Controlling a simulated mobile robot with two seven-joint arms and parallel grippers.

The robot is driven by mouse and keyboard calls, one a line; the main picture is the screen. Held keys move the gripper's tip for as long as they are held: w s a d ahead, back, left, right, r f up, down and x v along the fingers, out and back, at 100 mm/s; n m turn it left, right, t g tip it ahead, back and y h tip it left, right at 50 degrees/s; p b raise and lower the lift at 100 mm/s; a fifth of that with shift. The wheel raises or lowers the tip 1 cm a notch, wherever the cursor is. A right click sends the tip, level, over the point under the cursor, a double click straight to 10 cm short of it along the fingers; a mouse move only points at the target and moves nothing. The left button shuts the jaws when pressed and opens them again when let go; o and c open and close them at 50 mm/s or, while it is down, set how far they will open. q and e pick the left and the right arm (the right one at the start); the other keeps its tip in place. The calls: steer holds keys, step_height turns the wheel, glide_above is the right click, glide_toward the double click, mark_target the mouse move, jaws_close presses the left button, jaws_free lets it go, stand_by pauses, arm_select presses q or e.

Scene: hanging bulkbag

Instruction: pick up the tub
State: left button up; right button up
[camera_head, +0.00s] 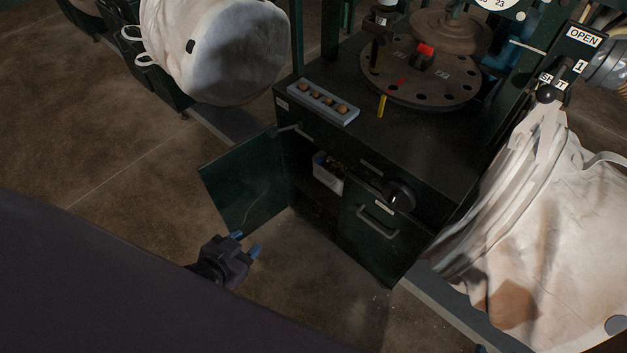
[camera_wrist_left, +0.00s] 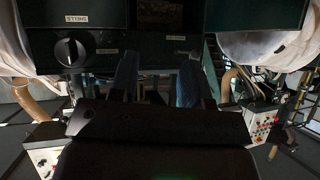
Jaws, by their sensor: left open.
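The tub (camera_head: 327,178) is a small whitish container with a bit of blue at its rim. It stands inside the open left compartment of the dark green cabinet (camera_head: 290,150), and something dark shows inside it. My left gripper (camera_head: 246,243) is open and empty, in front of and below the compartment, clear of the tub. Its blue fingers also show apart in the left wrist view (camera_wrist_left: 158,82), where I cannot make out the tub. A small blue tip at the bottom edge of the head view may be my right gripper; its jaws cannot be seen.
The cabinet's door (camera_head: 245,185) hangs open on the left. A drawer handle (camera_head: 376,221) and a black knob (camera_head: 398,195) stick out to the right of the tub. A tray (camera_head: 323,103) and a round plate (camera_head: 420,75) are on top. Big white bags (camera_head: 550,220) flank the cabinet.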

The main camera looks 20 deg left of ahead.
arm_select(q)
steer(key=w+d+f+m+g+h+b, duration=0.2)
steer(key=w+d+f+m+b, duration=0.35)
steer(key=w+f, duration=0.5)
steer(key=w+d+f+m+g+h+b, duration=0.1)
steer(key=w+d+f+m+h+b, duration=0.2)
steer(key=w+d+f+m+b, duration=0.5)
steer(key=w+a+f+m+y+p, duration=0.1)
steer(key=w+a+f+m, duration=0.2)
steer(key=w+a, duration=0.4)
steer(key=w+a+f+m+y+p, duration=0.1)
steer(key=w+a+f+m, duration=0.2)
steer(key=w+a, duration=0.3)
steer(key=w, duration=0.5)
steer(key=shift+w+a+g+y, duration=0.25)
steer(key=shift+a+g+y, duration=0.05)
steer(key=shift+a+y, duration=0.1)
arm_select(e)
step_height(320, 180, down, 9)
steer(key=a+n+g, duration=0.1)
steer(key=shift+s+a+f+n+y, duration=0.2)
steer(key=shift+n+y, duration=0.1)
steer(key=shift+y, duration=0.1)
arm_select(q)
steer(key=shift+d+f, duration=0.1)
arm_select(e)
steer(key=shift+f, duration=0.1)
